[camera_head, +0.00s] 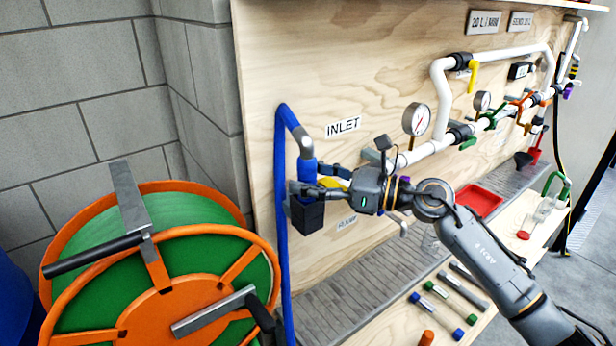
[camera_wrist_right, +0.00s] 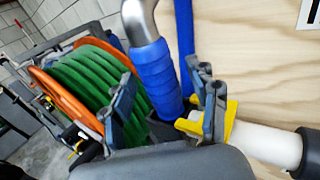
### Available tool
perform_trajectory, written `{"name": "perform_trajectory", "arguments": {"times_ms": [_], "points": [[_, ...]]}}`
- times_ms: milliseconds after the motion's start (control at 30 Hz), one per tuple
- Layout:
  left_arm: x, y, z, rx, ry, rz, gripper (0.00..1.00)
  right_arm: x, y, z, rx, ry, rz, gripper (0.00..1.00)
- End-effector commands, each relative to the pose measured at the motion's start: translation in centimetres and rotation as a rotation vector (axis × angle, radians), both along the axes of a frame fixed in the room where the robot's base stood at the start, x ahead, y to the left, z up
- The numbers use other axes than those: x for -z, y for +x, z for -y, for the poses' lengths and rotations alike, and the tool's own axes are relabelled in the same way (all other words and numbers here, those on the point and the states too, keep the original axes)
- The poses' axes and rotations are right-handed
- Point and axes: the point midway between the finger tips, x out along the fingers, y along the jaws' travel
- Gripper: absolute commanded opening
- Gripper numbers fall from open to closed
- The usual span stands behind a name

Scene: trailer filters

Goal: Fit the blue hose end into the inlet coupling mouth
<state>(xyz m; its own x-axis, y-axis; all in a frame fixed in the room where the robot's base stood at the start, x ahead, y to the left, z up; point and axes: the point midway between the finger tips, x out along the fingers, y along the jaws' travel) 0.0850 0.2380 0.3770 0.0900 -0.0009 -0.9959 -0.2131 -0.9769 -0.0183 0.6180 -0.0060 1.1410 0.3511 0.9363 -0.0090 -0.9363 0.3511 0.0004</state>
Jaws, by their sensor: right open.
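The blue hose (camera_head: 282,200) rises along the panel and bends over through a grey metal elbow (camera_head: 300,138) to a blue ribbed hose end (camera_head: 307,172) pointing down. The hose end also shows in the right wrist view (camera_wrist_right: 157,80). Its lower tip meets a dark part (camera_wrist_right: 163,130), seemingly the black coupling mouth (camera_head: 307,214); I cannot tell whether it is seated inside. My right gripper (camera_head: 308,190) is open, its fingers on either side of the hose end (camera_wrist_right: 168,108), with visible space between. My left gripper is out of view.
A yellow lever (camera_wrist_right: 226,118) and white pipe (camera_wrist_right: 262,142) lie right beside the fingers. The INLET label (camera_head: 343,127) and gauge (camera_head: 416,119) are on the wooden panel. An orange-green hose reel (camera_head: 215,285) stands left. A red tray (camera_head: 480,201) sits on the bench.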

Motion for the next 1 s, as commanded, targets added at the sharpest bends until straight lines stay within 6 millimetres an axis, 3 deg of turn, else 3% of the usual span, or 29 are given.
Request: {"name": "perform_trajectory", "arguments": {"times_ms": [500, 700, 1000], "points": [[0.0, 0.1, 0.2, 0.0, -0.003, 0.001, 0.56, 0.0, -3.4, 9.1, 0.002, -0.002, -0.001, 0.59], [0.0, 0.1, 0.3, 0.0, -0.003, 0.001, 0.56, -0.1, -4.0, 10.7, 0.001, 0.001, -0.001, 0.59], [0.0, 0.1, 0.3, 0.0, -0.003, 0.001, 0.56, -0.2, -4.1, 10.8, 0.0, 0.001, 0.001, 0.59]]}}
